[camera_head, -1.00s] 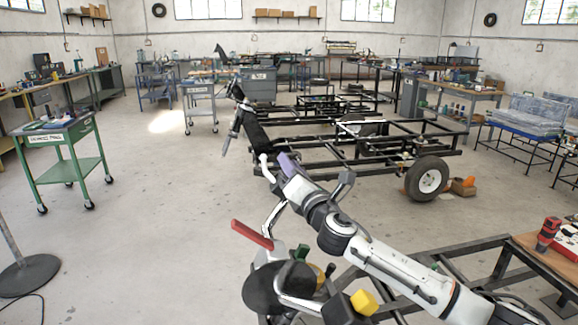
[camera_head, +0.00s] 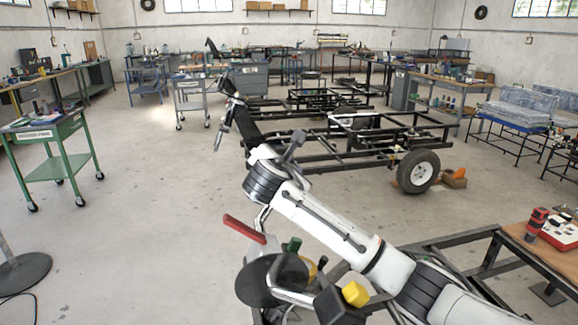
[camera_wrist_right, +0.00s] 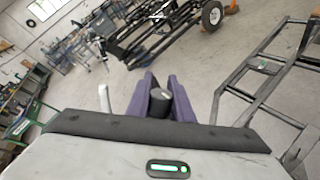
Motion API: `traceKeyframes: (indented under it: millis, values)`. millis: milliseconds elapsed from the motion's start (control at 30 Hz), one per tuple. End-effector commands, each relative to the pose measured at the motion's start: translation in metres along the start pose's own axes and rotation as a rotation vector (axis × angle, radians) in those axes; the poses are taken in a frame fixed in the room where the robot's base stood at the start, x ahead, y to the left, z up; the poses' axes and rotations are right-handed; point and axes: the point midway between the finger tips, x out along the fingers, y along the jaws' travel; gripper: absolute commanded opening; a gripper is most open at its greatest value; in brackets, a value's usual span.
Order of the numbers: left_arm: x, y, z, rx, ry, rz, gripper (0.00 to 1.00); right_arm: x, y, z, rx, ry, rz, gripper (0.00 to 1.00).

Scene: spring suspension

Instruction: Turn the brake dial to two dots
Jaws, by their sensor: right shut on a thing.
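My left gripper is not in view.
A red-handled lever (camera_head: 243,228), a black disc (camera_head: 262,280) and a yellow block (camera_head: 355,294) stand close below my right arm. A black wheeled frame (camera_head: 350,155) stands beyond it. A green trolley (camera_head: 62,168) is at left. The floor between is clear.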

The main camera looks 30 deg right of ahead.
Motion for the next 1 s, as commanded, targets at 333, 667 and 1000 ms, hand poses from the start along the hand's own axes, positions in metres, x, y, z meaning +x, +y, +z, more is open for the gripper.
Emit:
traceKeyframes:
  millis: [333,667,1000]
  values:
    - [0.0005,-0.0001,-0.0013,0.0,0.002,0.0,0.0,0.0003,-0.0018,0.0012,0.0,-0.004,-0.046,0.0]
    - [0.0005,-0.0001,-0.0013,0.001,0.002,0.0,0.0,0.0004,-0.0016,0.0017,0.0,-0.005,-0.045,0.27]
    - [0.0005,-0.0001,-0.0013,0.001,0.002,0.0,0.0,0.0002,-0.0015,0.0012,0.001,-0.003,-0.045,0.39]
